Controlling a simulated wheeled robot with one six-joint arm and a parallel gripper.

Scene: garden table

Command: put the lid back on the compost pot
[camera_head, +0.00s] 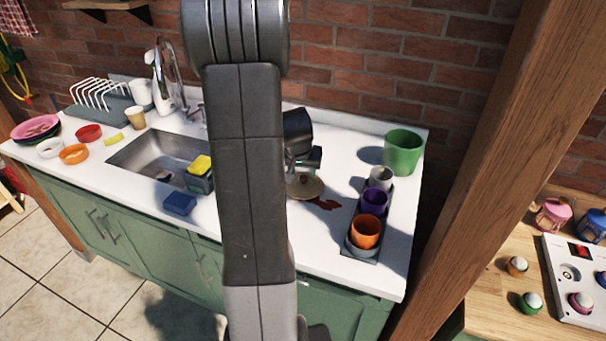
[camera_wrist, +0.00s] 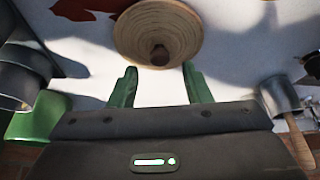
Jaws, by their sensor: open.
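The lid (camera_head: 305,187) is a round tan disc with a brown knob, lying on the white counter, partly behind my arm in the head view. In the wrist view the lid (camera_wrist: 158,30) is just beyond the fingertips, its knob roughly centred between them. My gripper (camera_wrist: 160,72) is open and empty, and its fingers do not hold the lid. The open green pot (camera_head: 403,152), seemingly the compost pot, stands uncovered at the counter's back right. Part of it shows at the left of the wrist view (camera_wrist: 28,120).
A dark tray (camera_head: 358,254) with purple, orange and pale cups stands right of the lid. A red leaf-like patch (camera_head: 325,204) lies beside the lid. A grey vessel (camera_wrist: 278,96) and a wooden handle (camera_wrist: 299,143) are right in the wrist view. The sink (camera_head: 150,155) is left.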

